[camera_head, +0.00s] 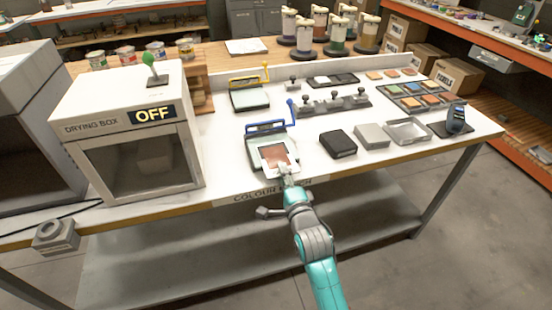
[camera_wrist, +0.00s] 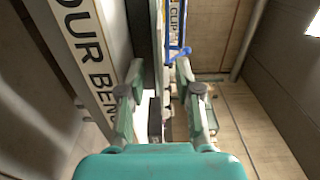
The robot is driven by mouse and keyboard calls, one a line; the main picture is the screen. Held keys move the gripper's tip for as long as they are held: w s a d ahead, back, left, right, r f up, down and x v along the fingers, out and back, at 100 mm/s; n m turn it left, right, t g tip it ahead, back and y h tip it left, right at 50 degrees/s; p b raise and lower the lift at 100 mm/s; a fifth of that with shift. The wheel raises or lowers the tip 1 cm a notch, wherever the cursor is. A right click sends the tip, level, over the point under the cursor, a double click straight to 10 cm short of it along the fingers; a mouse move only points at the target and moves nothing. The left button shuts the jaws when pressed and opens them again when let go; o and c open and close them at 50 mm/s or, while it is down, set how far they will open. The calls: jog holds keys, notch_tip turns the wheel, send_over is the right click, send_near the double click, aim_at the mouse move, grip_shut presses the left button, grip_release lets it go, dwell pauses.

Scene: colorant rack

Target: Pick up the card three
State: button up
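A white card with a reddish-brown patch (camera_head: 275,155) lies at the blue-handled clip stand (camera_head: 252,146) near the bench's front edge. No number is legible on it, so I cannot tell whether it is card three. My gripper (camera_head: 284,171) is at the card's front edge in the head view. In the wrist view my gripper (camera_wrist: 160,70) has its two fingers apart, with a gap between the tips. The stand's blue handle (camera_wrist: 180,52) shows just beyond the tips. The card is seen nearly edge-on there and is hard to make out; contact is unclear.
A drying box (camera_head: 130,130) reading OFF stands at the left. A yellow-handled stand (camera_head: 249,97) is behind. A black block (camera_head: 338,144), a grey block (camera_head: 372,136) and a shallow tray (camera_head: 408,132) lie to the right, with a colour-tile tray (camera_head: 418,98) behind them.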

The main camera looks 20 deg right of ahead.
aim_at(276, 158)
jog(key=shift+w+r, duration=0.1)
jog(key=shift+w, duration=1.4)
grip_shut()
jog(key=shift+r, duration=0.1)
